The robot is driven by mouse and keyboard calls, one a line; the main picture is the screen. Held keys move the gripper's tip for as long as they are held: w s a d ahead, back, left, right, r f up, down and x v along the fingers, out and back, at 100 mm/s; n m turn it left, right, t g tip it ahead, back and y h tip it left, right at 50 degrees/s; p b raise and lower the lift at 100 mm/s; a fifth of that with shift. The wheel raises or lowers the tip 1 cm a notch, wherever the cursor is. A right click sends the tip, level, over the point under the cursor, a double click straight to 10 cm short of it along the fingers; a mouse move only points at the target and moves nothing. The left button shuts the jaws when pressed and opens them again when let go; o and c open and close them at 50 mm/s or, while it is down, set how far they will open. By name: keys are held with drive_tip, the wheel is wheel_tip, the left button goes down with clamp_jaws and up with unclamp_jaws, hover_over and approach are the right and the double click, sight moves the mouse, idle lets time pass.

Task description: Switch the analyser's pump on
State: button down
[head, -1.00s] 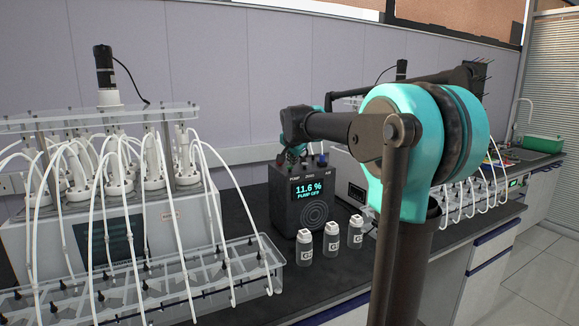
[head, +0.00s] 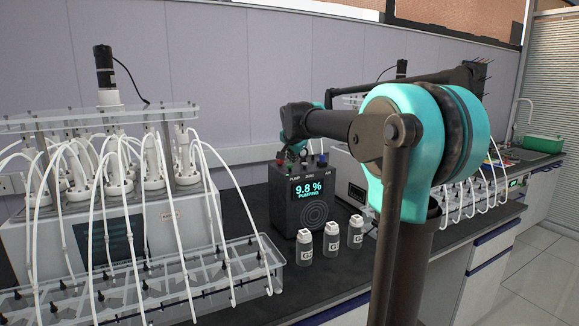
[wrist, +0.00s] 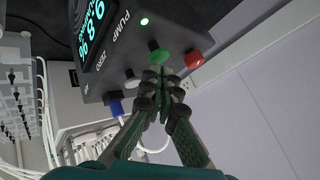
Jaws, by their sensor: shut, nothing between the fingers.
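The analyser (head: 297,205) is a dark box on the bench, and its screen (head: 308,191) reads 9.8 % and PUMPING. In the wrist view the box (wrist: 103,58) has the label PUMP on its face, with a lit green lamp (wrist: 144,21) beside it. A green knob (wrist: 157,56) stands on the box's edge between a red one and a white one. My gripper (wrist: 163,77) is shut and empty, its tips right at the green knob; I cannot tell whether they touch. In the head view my gripper (head: 290,156) is small above the analyser's top.
Three small labelled bottles (head: 332,239) stand in front of the analyser. A reactor rack with white hoses (head: 115,180) and a clear tray (head: 150,285) fill the left. A red knob (wrist: 194,59) and a blue one (wrist: 117,108) flank my fingers.

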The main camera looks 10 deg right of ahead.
sight(292, 173)
drive_tip(key=shift+r, duration=0.15)
drive_tip(key=shift+r, duration=2.9)
